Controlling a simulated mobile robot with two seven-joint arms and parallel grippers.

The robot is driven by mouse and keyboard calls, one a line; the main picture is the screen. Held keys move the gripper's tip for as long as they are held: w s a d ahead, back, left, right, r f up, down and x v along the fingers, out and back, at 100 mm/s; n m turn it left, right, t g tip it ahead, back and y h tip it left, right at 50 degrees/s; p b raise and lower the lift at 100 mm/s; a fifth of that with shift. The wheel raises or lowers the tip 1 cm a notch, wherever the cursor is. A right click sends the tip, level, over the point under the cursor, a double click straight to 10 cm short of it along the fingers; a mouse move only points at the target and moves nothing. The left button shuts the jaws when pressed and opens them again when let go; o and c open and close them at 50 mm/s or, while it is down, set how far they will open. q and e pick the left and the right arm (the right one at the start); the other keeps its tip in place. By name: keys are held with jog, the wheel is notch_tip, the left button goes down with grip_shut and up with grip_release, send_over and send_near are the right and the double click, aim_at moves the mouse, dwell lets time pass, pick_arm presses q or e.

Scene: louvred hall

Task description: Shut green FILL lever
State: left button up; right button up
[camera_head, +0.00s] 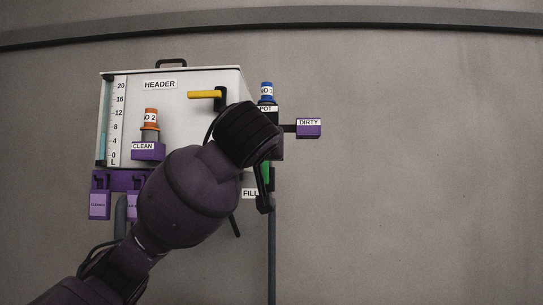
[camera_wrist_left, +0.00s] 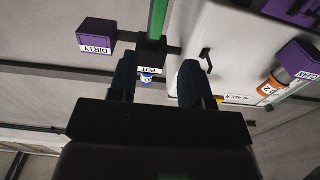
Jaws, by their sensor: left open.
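The green FILL lever (camera_head: 266,173) shows as a short upright strip below the POT label, right of the FILL label (camera_head: 250,194). My left arm partly covers it in the head view. In the left wrist view the green lever (camera_wrist_left: 158,20) runs from a dark block to the top edge of the picture, in line with the gap between my fingers. My left gripper (camera_wrist_left: 157,75) is open and empty, its two dark fingers apart. The lever appears beyond the fingertips; I cannot tell the exact gap. In the head view my wrist hides most of the gripper. My right gripper is not in view.
The white HEADER tank (camera_head: 160,105) carries a yellow lever (camera_head: 205,94). An orange-topped piece (camera_head: 150,115) stands in the purple CLEAN holder (camera_head: 148,151). A blue-topped piece (camera_head: 267,92) stands above POT. The purple DIRTY holder (camera_head: 308,130) juts out right. The wall farther right is bare.

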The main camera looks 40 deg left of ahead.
aim_at(265, 164)
pick_arm(q)
jog(key=x, duration=0.9)
jog(key=shift+d+b, duration=0.2)
jog(key=shift+b, duration=0.2)
jog(key=shift+w+f, duration=0.1)
jog(key=shift+w, duration=0.05)
jog(key=shift+x, duration=0.8)
jog(key=shift+c, duration=0.4)
grip_shut()
